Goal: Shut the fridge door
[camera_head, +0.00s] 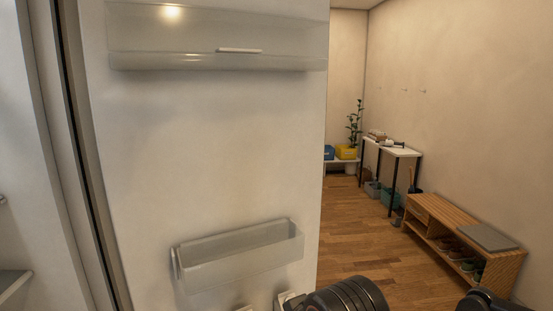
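The fridge door (205,150) stands open, its white inner face filling the left and middle of the view. It carries a clear upper bin (190,40) and a clear lower bin (240,257), both apparently empty. The fridge body (35,120) is at the far left, and the edge of an inner shelf (14,283) shows there. Dark links of my arm show along the bottom edge, right of the lower bin. My gripper is not in view. I cannot tell whether my arm touches the door.
Wooden floor (365,240) lies open beyond the door's right edge. A wooden shoe bench (435,222) with shoes stands against the right wall. Behind it are a narrow white-topped table (400,151), a yellow box (346,152) and a plant (354,125).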

